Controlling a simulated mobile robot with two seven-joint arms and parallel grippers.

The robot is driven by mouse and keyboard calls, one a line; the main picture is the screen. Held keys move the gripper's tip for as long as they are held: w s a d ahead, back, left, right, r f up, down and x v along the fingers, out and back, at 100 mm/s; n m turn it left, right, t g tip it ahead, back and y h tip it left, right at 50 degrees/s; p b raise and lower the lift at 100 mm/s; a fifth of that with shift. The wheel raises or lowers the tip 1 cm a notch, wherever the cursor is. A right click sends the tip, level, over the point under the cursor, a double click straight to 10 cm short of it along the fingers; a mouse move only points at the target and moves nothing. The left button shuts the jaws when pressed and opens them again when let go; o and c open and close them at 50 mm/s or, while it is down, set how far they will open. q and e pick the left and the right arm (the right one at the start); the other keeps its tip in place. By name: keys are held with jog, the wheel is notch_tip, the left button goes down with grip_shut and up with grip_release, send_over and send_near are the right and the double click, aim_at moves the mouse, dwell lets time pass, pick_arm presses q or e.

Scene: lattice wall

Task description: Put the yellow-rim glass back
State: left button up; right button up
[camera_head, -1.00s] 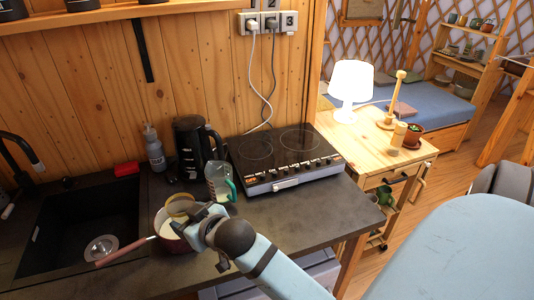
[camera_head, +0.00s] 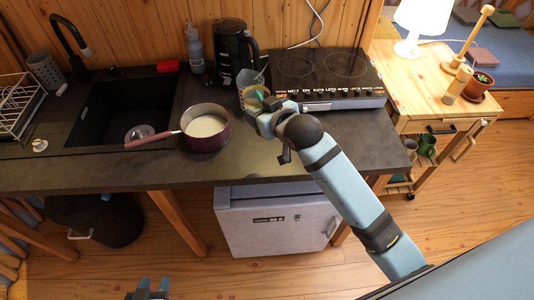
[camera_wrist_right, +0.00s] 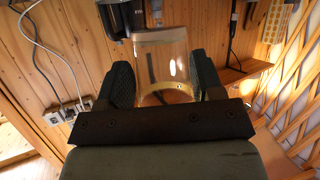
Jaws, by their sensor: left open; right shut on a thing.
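The yellow-rim glass (camera_head: 253,97) is in my right gripper (camera_head: 262,105), above the counter just right of the pot. In the right wrist view the clear glass (camera_wrist_right: 162,62) sits between the two dark fingers (camera_wrist_right: 166,85), with its yellow rim toward the palm. I cannot tell in the head view whether its base touches the counter. My left gripper (camera_head: 151,289) is at the bottom edge of the head view, open and empty, well below the counter.
A pot (camera_head: 206,128) with pale liquid stands left of the glass. A measuring cup (camera_head: 247,77) is close behind it, partly hidden. A black kettle (camera_head: 236,50), soap bottle (camera_head: 195,48) and cooktop (camera_head: 335,78) stand behind. The counter's front right (camera_head: 350,148) is clear.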

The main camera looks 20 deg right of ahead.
notch_tip(320, 180, down, 17)
jog(key=shift+f+p, duration=0.15)
jog(key=shift+p, duration=0.3)
jog(key=shift+f, duration=0.2)
jog(key=o, duration=1)
jog(key=shift+r, duration=0.15)
jog(key=shift+s+r, duration=0.1)
jog(key=shift+s, duration=0.1)
jog(key=b+v, duration=0.1)
jog(key=v, duration=1)
jog(key=s+f, duration=0.3)
jog(key=s, duration=0.1)
jog(key=s+f+g, duration=0.1)
jog(key=s+f, duration=0.3)
jog(key=s, duration=0.1)
jog(key=s+f+g, duration=0.1)
jog(key=s+f, duration=0.2)
jog(key=s, duration=0.2)
jog(key=shift+s+a+f, duration=0.2)
jog(key=shift+s+f, duration=0.05)
jog(key=shift+f, duration=0.15)
